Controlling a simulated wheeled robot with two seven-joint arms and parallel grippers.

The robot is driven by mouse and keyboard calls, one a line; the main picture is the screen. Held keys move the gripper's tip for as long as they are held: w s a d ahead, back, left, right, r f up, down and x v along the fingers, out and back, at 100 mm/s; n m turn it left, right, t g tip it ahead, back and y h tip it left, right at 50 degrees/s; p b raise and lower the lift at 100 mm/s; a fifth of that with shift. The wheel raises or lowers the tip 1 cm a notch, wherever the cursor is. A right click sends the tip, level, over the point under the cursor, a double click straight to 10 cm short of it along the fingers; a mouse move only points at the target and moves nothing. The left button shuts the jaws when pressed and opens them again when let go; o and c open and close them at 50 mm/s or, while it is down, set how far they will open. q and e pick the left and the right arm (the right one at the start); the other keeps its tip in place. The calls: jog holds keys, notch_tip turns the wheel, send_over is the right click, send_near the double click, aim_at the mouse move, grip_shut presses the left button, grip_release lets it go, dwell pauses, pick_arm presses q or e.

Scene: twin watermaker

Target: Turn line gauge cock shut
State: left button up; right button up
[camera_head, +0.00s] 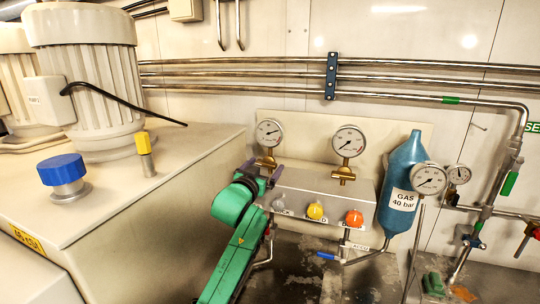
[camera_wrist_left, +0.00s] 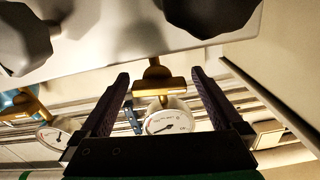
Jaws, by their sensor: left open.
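A round white gauge (camera_head: 269,132) stands at the left of the grey panel box, with a brass cock (camera_head: 266,161) under it. A second gauge (camera_head: 349,141) with its own brass cock (camera_head: 343,176) stands to the right. I cannot read which is the line gauge. My left gripper (camera_head: 262,171) is at the left cock, its dark fingers open. In the left wrist view, the brass cock (camera_wrist_left: 158,84) and its gauge (camera_wrist_left: 167,121) appear upside down between the open fingers (camera_wrist_left: 160,74); no finger visibly touches the cock. My right gripper is out of view.
The panel box (camera_head: 330,187) carries grey, yellow (camera_head: 315,211) and orange (camera_head: 354,218) knobs below the cocks. A blue gas bottle (camera_head: 404,170) stands to the right. A beige machine casing (camera_head: 150,190) fills the left. Pipes (camera_head: 400,77) run along the wall.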

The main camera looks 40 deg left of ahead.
aim_at(269, 173)
pick_arm(q)
jog(key=x, duration=0.3)
jog(key=shift+r+p, duration=0.15)
jog(key=shift+p, duration=0.15)
jog(key=shift+w, duration=0.4)
jog(key=shift+s, duration=0.1)
jog(key=shift+c, duration=0.3)
jog(key=c, duration=1.2)
jog(key=shift+o, duration=0.2)
jog(key=shift+n, duration=0.7)
jog(key=o, duration=1.2)
jog(key=shift+s, duration=0.1)
